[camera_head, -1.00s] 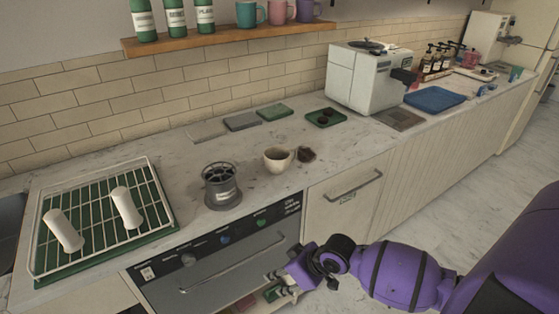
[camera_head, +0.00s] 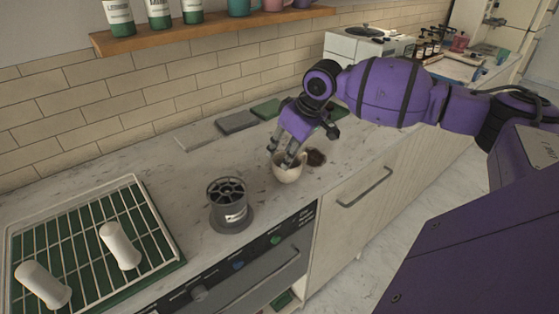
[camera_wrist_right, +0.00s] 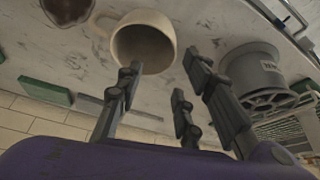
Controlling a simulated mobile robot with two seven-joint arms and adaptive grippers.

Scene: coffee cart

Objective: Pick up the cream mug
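The cream mug (camera_head: 287,174) stands upright on the marble counter. Its handle points right in the head view, beside a dark brown stain. My right gripper (camera_head: 286,157) reaches down over the mug, its fingers at the rim and hiding part of it. In the right wrist view the mug (camera_wrist_right: 143,45) shows its open mouth just beyond my fingertips (camera_wrist_right: 163,72). The fingers are spread, with one on the left and two on the right, and nothing is clamped between them. I cannot tell whether they touch the mug. My left gripper is out of view.
A grey slotted cylinder (camera_head: 229,206) stands close left of the mug; it also shows in the wrist view (camera_wrist_right: 258,75). A wire rack (camera_head: 70,222) with white cylinders is at left. Flat slabs (camera_head: 237,121) lie along the wall behind. A brown stain (camera_head: 316,157) lies right of the mug.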

